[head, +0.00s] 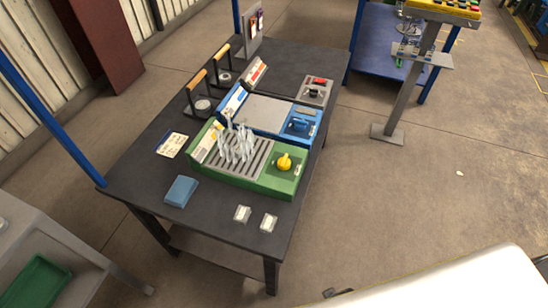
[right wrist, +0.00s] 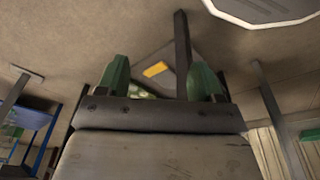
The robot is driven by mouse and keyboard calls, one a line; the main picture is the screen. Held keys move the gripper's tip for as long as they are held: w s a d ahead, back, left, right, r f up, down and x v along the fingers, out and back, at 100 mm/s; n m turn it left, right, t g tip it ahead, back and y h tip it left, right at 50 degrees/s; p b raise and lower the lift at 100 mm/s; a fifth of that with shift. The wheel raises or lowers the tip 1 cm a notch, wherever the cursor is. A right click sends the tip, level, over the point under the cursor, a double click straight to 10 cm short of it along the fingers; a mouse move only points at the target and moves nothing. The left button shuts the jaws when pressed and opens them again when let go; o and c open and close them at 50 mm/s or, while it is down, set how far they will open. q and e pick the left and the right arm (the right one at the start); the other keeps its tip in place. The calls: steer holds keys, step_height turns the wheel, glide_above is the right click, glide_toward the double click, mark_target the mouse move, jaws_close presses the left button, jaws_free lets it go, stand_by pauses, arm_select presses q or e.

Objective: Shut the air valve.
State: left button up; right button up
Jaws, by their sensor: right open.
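A black workbench (head: 135,180) carries a green unit (head: 245,180) with a yellow knob (head: 285,162) and a blue unit (head: 262,118) with a blue handle (head: 299,124). A small grey box (head: 315,92) with a black knob and a red part stands behind the blue unit. No readable label shows which of these is the air valve, and I cannot tell the open or shut position of any. My right gripper (right wrist: 160,82) shows in the right wrist view with its two green fingers apart and nothing between them. It is not at the bench controls. My left gripper is not in view.
On the bench lie a blue pad (head: 181,191), a paper card (head: 172,145) and two small pale blocks (head: 242,214). A grey post (head: 408,80) and blue table (head: 380,50) stand right.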

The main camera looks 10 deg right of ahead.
steer(key=w+a+r+p, duration=0.15)
steer(key=w+r, duration=0.35)
steer(key=r, duration=0.6)
steer(key=w+a+r, duration=0.2)
steer(key=w+r, duration=0.2)
steer(key=r, duration=0.7)
steer(key=m+g, duration=0.2)
steer(key=m, duration=0.4)
glide_toward(284, 158)
step_height(284, 158, down, 10)
steer(key=shift+a+f, duration=0.1)
steer(key=shift+f, duration=0.15)
steer(key=shift+s, duration=0.1)
